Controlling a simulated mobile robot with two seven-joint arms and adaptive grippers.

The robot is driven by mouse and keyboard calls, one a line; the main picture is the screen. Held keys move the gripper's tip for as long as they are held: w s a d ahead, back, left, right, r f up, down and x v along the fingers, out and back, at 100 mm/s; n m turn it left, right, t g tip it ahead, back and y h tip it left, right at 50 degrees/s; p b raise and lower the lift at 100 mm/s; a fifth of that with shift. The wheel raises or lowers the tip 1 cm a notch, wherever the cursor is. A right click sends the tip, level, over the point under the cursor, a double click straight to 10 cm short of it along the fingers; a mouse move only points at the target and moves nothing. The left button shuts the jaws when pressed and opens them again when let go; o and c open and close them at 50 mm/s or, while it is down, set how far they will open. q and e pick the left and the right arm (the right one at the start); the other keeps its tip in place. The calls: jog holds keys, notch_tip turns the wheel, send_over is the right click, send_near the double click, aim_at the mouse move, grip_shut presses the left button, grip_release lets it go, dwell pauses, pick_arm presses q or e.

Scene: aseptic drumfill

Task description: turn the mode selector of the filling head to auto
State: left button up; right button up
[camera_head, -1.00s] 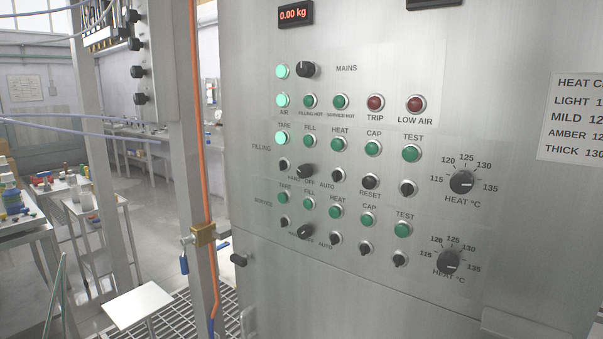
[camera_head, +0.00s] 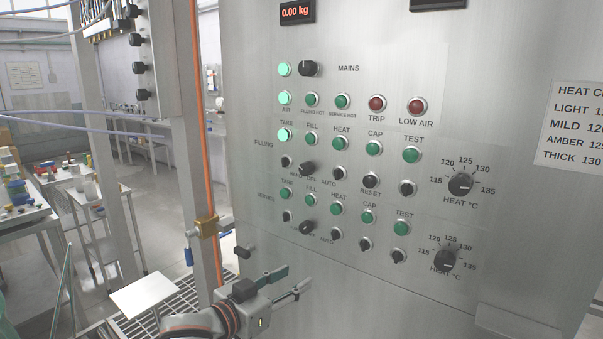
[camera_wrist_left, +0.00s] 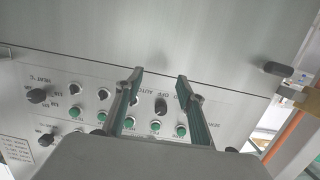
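The filling mode selector (camera_head: 307,169) is a black knob in the FILLING row, above the HAND, OFF and AUTO labels. Its pointer is too small to read surely. A similar service selector (camera_head: 307,227) sits below it. My left gripper (camera_head: 297,280) is open and empty in front of the cabinet, below both selectors and apart from the panel. In the left wrist view the panel is upside down, and the service selector (camera_wrist_left: 161,106) shows between the open fingers (camera_wrist_left: 160,80). The filling selector is hidden there behind my gripper. My right gripper is not in view.
Green buttons and small black switches surround the selectors. Two heat dials (camera_head: 462,184) are at the right. A black handle (camera_head: 244,252) sticks out at the cabinet's left edge, near an orange pipe with a brass valve (camera_head: 207,228). A small white table (camera_head: 145,292) stands lower left.

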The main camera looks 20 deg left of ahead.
pick_arm(q)
jog(key=t+p, duration=0.2)
send_near(303, 171)
jog(key=w, duration=0.2)
jog(key=x, duration=0.7)
jog(key=shift+w+d+p, duration=0.1)
jog(key=shift+d+p, duration=0.25)
jog(key=shift+d, duration=0.1)
grip_shut()
